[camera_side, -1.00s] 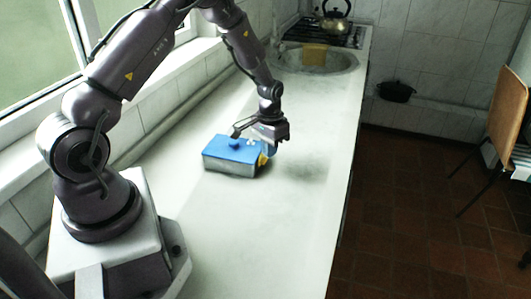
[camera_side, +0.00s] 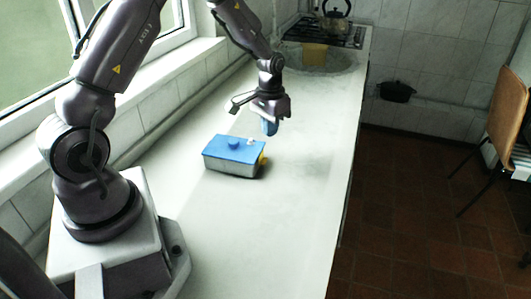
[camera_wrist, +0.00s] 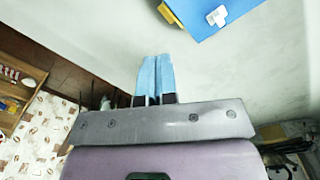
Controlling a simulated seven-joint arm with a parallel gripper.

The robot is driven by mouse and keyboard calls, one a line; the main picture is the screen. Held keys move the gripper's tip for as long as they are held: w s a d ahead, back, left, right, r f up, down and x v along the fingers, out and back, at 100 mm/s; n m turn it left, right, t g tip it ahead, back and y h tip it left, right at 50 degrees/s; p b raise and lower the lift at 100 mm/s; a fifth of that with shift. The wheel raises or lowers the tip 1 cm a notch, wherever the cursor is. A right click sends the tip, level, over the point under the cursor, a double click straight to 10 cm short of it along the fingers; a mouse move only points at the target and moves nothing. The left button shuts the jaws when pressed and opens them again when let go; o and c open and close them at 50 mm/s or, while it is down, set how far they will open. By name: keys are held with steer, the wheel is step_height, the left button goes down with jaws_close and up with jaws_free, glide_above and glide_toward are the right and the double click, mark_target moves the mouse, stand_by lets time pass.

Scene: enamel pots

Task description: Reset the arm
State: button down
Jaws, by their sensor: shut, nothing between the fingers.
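My gripper (camera_side: 269,128) hangs above the white counter, its blue fingers pointing down. It is up and to the right of a pot with a blue lid (camera_side: 234,149), apart from it. In the wrist view the two blue fingers of my gripper (camera_wrist: 155,58) lie side by side, shut with nothing between them. The pot's grey-white body (camera_side: 228,167) stands upright on the counter, with a yellow part (camera_side: 263,159) at its right end. A corner of the blue lid (camera_wrist: 222,14) shows at the top of the wrist view, with a small white piece on it.
The counter (camera_side: 270,220) is clear in front of the pot. A sink with a yellow item (camera_side: 314,54), a hob and a kettle (camera_side: 336,17) are at the far end. Window and wall run along the left. A black pan (camera_side: 396,91) and a chair (camera_side: 508,115) are right of the counter.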

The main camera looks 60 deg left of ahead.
steer(key=s+d+r+m+t, duration=0.1)
steer(key=s+d+r+t, duration=0.1)
steer(key=s+d+r, duration=0.6)
steer(key=s+d+r+m+t, duration=0.2)
steer(key=s+d+r+t, duration=0.1)
steer(key=s+d+r, duration=0.5)
steer(key=shift+s+d+r+t, duration=0.25)
steer(key=shift+s+r, duration=1.55)
steer(key=shift+r, duration=1.85)
steer(key=shift+a, duration=0.1)
